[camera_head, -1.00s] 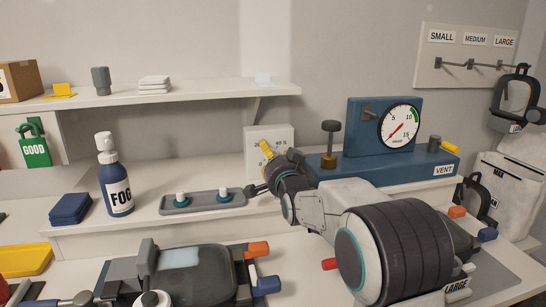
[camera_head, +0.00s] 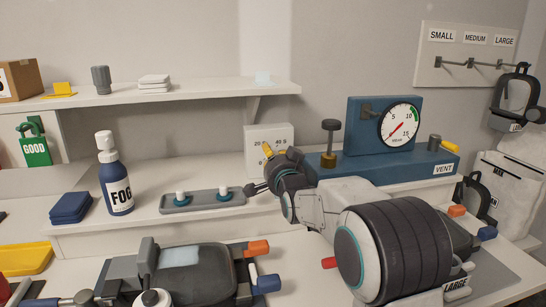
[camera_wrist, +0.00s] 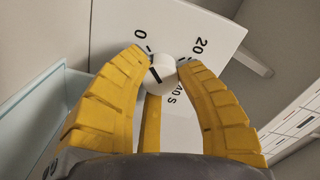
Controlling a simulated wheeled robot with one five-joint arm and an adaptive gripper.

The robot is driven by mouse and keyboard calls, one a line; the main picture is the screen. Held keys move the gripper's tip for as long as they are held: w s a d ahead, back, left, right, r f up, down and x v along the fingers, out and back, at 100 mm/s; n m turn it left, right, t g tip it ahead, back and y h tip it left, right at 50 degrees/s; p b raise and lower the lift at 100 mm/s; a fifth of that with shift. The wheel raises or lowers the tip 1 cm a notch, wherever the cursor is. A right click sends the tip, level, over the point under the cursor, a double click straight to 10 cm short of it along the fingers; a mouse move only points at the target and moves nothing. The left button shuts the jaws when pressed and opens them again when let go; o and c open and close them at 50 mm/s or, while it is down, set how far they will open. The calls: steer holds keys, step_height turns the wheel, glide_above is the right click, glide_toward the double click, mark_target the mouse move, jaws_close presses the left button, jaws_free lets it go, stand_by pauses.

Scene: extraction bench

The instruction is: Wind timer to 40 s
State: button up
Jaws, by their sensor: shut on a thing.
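The timer (camera_head: 260,132) is a pale box standing on the bench behind my gripper (camera_head: 267,152), with part of its face hidden by the gripper. In the wrist view, the timer face (camera_wrist: 190,20) bears the marks 0, 20 and 40 S, tilted in the picture. My gripper (camera_wrist: 163,64) has its yellow fingers shut on the white timer knob (camera_wrist: 164,68). A black pointer line shows on the knob's face. It slants from upper left to lower right, and I cannot tell which mark it points to.
A blue vent unit (camera_head: 385,165) with a pressure gauge (camera_head: 400,123) stands just right of my gripper. A grey tray (camera_head: 203,201) with two white-topped pegs and a FOG spray bottle (camera_head: 117,185) stand to the left. A shelf (camera_head: 200,92) runs above.

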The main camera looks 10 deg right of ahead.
steer(key=shift+m+b, duration=0.4)
steer(key=shift+b, duration=0.05)
jaws_close()
steer(key=shift+f+m+b, duration=0.1)
steer(key=shift+m+b, duration=0.5)
steer(key=shift+b, duration=0.15)
steer(key=shift+m+b, duration=1.05)
steer(key=shift+m, duration=0.15)
steer(key=shift+r+m+b, duration=0.2)
steer(key=shift+m+b, duration=1.15)
steer(key=shift+m, duration=0.95)
steer(key=o, duration=1.2)
jaws_free()
steer(key=shift+f, duration=0.1)
steer(key=shift+s, duration=5.95)
